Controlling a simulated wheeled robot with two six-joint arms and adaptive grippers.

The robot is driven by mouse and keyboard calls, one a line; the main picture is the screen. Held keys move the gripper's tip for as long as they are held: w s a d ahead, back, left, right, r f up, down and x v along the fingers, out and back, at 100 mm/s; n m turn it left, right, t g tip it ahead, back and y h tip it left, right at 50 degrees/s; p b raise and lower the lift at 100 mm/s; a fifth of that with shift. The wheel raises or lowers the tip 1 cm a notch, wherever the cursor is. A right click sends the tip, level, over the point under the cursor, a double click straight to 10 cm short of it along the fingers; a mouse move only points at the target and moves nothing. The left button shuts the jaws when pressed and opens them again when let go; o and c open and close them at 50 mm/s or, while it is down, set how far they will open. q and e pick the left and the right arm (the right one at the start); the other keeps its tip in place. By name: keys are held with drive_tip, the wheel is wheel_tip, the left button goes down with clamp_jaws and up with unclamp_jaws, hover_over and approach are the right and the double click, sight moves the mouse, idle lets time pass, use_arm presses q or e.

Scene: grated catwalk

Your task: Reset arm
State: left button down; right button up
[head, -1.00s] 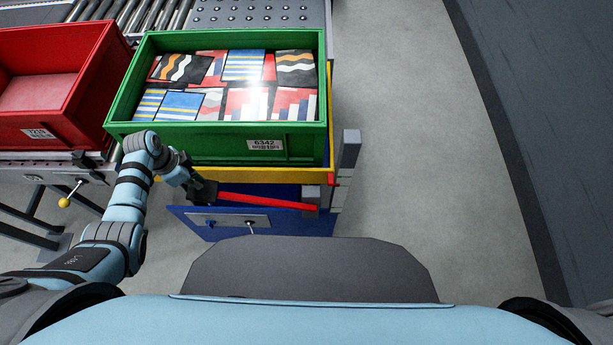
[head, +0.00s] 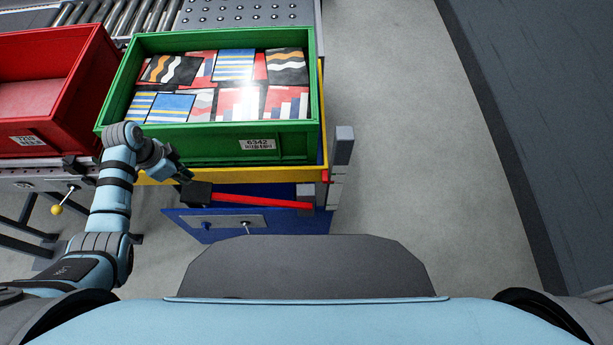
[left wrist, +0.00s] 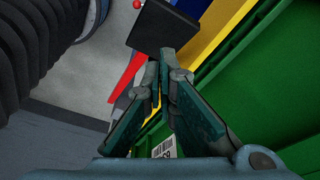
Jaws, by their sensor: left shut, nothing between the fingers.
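My left arm comes in from the left in the head view. Its gripper (head: 184,174) is beside the front wall of the green crate (head: 285,140), just above the black end block (head: 198,195) of a red bar (head: 260,201). In the left wrist view the fingers (left wrist: 160,62) come together at their tips with nothing between them. The black block (left wrist: 155,25) and the red bar (left wrist: 128,77) show just beyond the fingertips. My right gripper is not in view.
The green crate holds several patterned packets and stands on a yellow and blue stand (head: 290,222). A red crate (head: 85,100) stands to its left by the roller conveyor (head: 125,15). A lever with a yellow knob (head: 57,210) sticks out at left. The floor at right is clear.

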use_arm(q)
drive_tip(key=shift+r, duration=0.25)
idle(0.3)
